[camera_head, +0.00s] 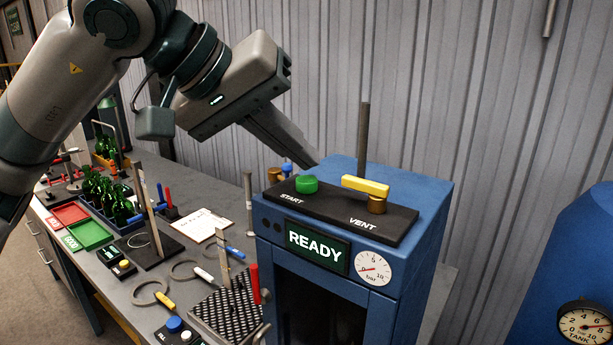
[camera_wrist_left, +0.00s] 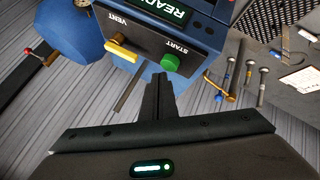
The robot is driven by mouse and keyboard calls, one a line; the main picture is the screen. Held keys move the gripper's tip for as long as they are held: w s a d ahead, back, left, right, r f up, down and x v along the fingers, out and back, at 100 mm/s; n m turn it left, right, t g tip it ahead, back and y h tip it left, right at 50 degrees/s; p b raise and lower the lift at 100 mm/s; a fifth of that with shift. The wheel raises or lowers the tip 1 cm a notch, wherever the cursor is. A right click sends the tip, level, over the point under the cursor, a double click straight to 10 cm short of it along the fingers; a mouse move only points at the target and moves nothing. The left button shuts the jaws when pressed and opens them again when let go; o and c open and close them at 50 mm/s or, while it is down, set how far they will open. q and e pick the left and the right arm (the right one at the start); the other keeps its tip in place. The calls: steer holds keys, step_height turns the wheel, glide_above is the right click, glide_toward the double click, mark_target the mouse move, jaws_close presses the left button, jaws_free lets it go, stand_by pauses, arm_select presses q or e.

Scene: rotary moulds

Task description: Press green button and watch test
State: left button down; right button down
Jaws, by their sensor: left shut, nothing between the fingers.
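The green START button (camera_head: 307,184) sits on the black top panel of the blue test machine (camera_head: 420,215). It also shows in the left wrist view (camera_wrist_left: 170,62). The display (camera_head: 316,246) on the machine's front reads READY. My left gripper (camera_head: 314,160) is shut and empty, its fingertips just behind and above the green button, seemingly apart from it. In the left wrist view the fingers (camera_wrist_left: 158,80) point toward the button. My right gripper is not in view.
A yellow VENT lever (camera_head: 365,186) stands right of the button, with a dial gauge (camera_head: 373,268) below. A thin upright post (camera_head: 363,135) rises behind it. The bench (camera_head: 130,285) at left holds bottles, tools and trays. A blue tank (camera_head: 575,260) stands at right.

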arm_select(q)
steer(key=shift+f, duration=0.15)
steer(key=shift+f+b, duration=0.25)
steer(key=shift+b, duration=0.15)
steer(key=shift+s+a+f, duration=0.1)
steer(key=shift+s+a, duration=0.1)
steer(key=shift+a, duration=0.3)
